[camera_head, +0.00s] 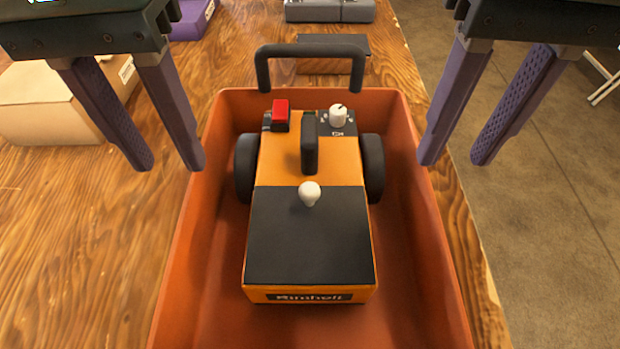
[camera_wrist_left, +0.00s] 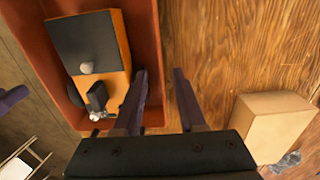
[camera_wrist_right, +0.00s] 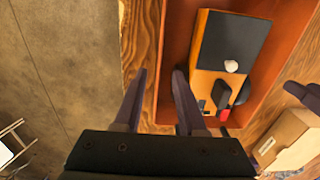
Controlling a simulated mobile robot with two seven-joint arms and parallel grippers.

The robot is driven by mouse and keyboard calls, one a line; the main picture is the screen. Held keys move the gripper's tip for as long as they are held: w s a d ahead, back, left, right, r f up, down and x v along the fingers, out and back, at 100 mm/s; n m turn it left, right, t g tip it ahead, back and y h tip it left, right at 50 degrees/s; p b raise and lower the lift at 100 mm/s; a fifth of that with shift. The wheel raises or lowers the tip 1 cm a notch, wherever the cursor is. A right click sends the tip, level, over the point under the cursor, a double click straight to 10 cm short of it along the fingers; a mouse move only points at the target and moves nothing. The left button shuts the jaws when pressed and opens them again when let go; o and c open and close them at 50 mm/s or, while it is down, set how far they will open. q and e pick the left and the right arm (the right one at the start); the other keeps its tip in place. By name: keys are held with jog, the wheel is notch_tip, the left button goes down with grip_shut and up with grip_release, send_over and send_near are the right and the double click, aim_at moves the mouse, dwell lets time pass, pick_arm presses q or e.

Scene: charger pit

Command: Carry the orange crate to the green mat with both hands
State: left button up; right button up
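The orange crate (camera_head: 180,285) stands on the wooden table and holds an orange and black wheeled device. It also shows in the left wrist view (camera_wrist_left: 146,40) and the right wrist view (camera_wrist_right: 178,35). My left gripper (camera_head: 172,165) is open and empty at the crate's left side. In the left wrist view its fingers (camera_wrist_left: 158,75) lie either side of the crate's wall. My right gripper (camera_head: 455,162) is open and empty at the right side, its fingers (camera_wrist_right: 158,75) likewise either side of that wall. I cannot tell how far the fingertips are above the rim. No green mat is in view.
The device (camera_head: 310,235) has a black handle, red switch and white knobs. A cardboard box (camera_head: 60,105) lies left. Behind the crate are a dark-topped box (camera_head: 335,65), a purple box (camera_head: 190,20) and a grey case (camera_head: 330,10). The table edge and floor (camera_head: 560,230) are right.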

aim_at(190, 193)
pick_arm(q)
notch_tip(190, 193, down, 10)
jog(key=shift+r, duration=0.1)
pick_arm(e)
notch_tip(190, 193, down, 10)
jog(key=shift+r, duration=0.1)
pick_arm(q)
grip_shut()
pick_arm(e)
grip_shut()
dwell(1.1)
